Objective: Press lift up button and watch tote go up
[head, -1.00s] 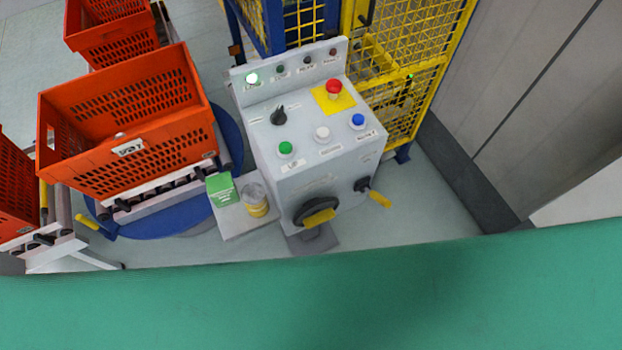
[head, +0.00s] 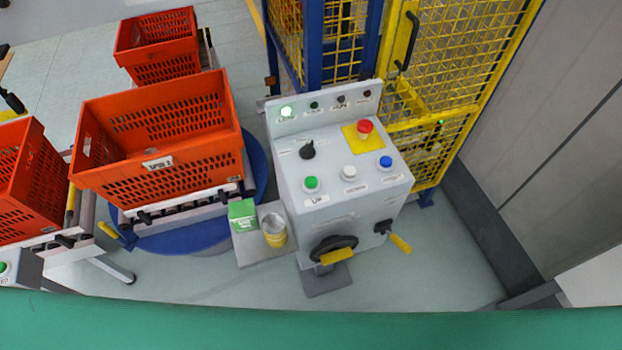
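A grey control panel (head: 340,185) stands in the middle of the head view. Its green button (head: 311,183) has a label reading "UP" below it. A white button (head: 349,173), a blue button (head: 386,162), a black rotary knob (head: 307,150) and a red mushroom button (head: 365,127) on a yellow plate are also on its top. A large orange tote (head: 165,165) sits on a roller stand left of the panel. Neither of my grippers is in view.
Two more orange totes show, one behind (head: 158,50) and one at the left edge (head: 30,180). A yellow mesh cage (head: 450,60) with blue posts stands behind the panel. A green box (head: 242,214) and a yellow-banded cup (head: 274,230) sit on a side shelf. Floor right of the panel is clear.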

